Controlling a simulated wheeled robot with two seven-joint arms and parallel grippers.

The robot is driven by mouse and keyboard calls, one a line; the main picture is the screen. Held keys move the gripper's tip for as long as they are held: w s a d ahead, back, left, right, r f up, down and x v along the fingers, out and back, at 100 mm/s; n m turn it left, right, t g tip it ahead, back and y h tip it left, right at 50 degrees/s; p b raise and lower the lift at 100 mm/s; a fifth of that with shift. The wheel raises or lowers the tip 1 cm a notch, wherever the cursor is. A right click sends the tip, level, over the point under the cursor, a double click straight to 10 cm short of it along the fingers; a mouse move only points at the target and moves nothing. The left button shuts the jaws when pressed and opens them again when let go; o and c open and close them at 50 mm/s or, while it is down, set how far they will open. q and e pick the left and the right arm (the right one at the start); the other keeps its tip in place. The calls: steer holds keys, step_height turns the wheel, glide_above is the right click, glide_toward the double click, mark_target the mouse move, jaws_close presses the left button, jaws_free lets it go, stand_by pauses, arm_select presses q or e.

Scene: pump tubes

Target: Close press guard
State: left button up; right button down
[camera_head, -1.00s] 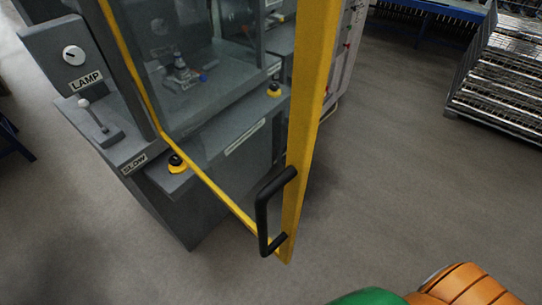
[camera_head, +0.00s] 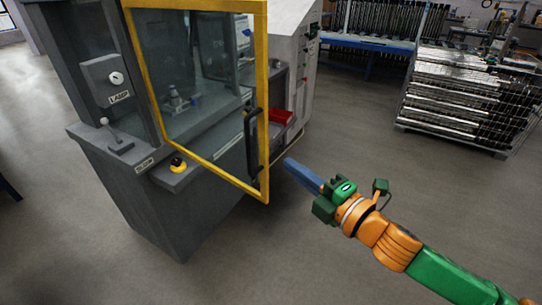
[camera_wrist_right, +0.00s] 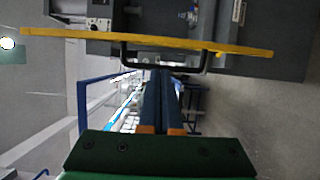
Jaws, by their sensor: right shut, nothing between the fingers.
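The press guard (camera_head: 205,178) is a clear panel in a yellow frame, swung open and standing out from the grey press (camera_head: 150,205). Its black handle (camera_head: 251,140) is on the free edge, at the right. My right gripper (camera_head: 289,163) is shut and empty, just right of the handle and apart from it in the head view. In the right wrist view the blue fingers (camera_wrist_right: 162,75) lie together and point at the handle (camera_wrist_right: 160,68), with the yellow frame (camera_wrist_right: 150,41) beyond. My left gripper is not in view.
A red bin (camera_head: 281,117) sits at the press's right side. A lamp switch box (camera_head: 106,80), a lever (camera_head: 115,138) and a yellow-based button (camera_head: 178,164) are on the press. A stacked metal rack (camera_head: 465,95) stands at the right. The floor between is clear.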

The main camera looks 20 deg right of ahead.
mark_target(267, 148)
steer(key=p+x, duration=0.1)
steer(key=x, duration=0.3)
steer(key=p+x, duration=0.2)
steer(key=x, duration=0.3)
steer(key=shift+w+d+f, duration=0.1)
steer(key=shift+w+f, duration=0.15)
steer(key=shift+w, duration=0.1)
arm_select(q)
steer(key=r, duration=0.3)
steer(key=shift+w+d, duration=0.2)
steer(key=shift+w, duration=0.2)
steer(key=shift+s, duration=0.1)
arm_select(e)
steer(key=shift+s+r, duration=0.1)
steer(key=shift+s, duration=0.05)
